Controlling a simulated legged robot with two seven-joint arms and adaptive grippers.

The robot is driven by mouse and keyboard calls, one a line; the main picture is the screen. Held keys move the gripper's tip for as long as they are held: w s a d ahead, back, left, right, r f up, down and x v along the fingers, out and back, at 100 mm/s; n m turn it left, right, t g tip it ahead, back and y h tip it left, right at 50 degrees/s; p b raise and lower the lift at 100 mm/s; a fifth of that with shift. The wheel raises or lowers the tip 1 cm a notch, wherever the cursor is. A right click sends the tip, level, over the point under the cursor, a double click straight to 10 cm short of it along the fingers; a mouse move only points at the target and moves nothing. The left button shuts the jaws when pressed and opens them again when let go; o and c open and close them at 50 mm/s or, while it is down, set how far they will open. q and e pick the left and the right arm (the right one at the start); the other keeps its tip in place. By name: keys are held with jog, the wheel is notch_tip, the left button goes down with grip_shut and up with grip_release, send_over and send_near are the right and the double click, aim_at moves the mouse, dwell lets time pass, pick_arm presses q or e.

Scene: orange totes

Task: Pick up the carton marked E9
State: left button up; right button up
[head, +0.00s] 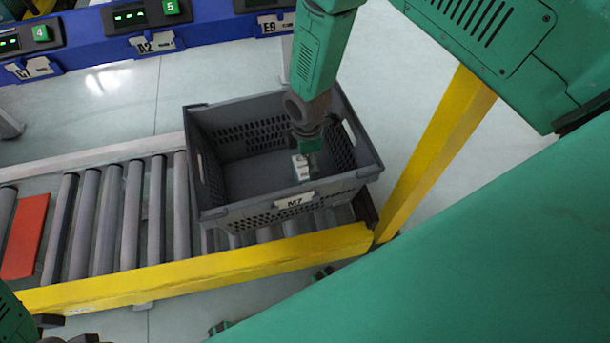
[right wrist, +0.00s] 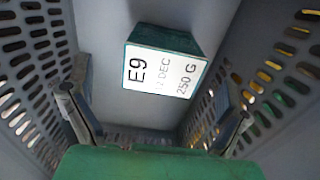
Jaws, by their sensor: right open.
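The carton marked E9 (right wrist: 165,68) lies in a grey tote, its white label reading E9, DEC and 250 G; its sides are dark green. In the head view the carton (head: 300,168) shows as a small pale block just below my right gripper (head: 307,145), which reaches down into the tote. In the right wrist view my right gripper (right wrist: 152,112) has its two fingers spread wide, with nothing between them; the carton is beyond the fingertips. Dark parts of my left gripper (head: 66,331) show at the bottom left edge, mostly cut off.
The grey tote (head: 226,212), labelled M7, stands on a roller conveyor (head: 130,215) with a yellow rail (head: 200,272). Its perforated walls are close on both sides of my right gripper. A red plate (head: 25,236) lies at left. A blue shelf beam (head: 85,45) carries labels, including E9.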

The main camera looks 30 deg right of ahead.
aim_at(304, 166)
jog(key=f, duration=0.1)
jog(key=f+b, duration=0.1)
jog(key=f, duration=0.1)
jog(key=f+b, duration=0.1)
jog(key=shift+s+a+f, duration=0.15)
jog(key=shift+a+f, duration=0.1)
jog(key=shift+a, duration=0.15)
jog(key=shift+f+b, duration=0.35)
jog(key=shift+f, duration=0.05)
jog(key=shift+d+r, duration=0.1)
jog(key=shift+c, duration=0.9)
jog(key=c, duration=1.2)
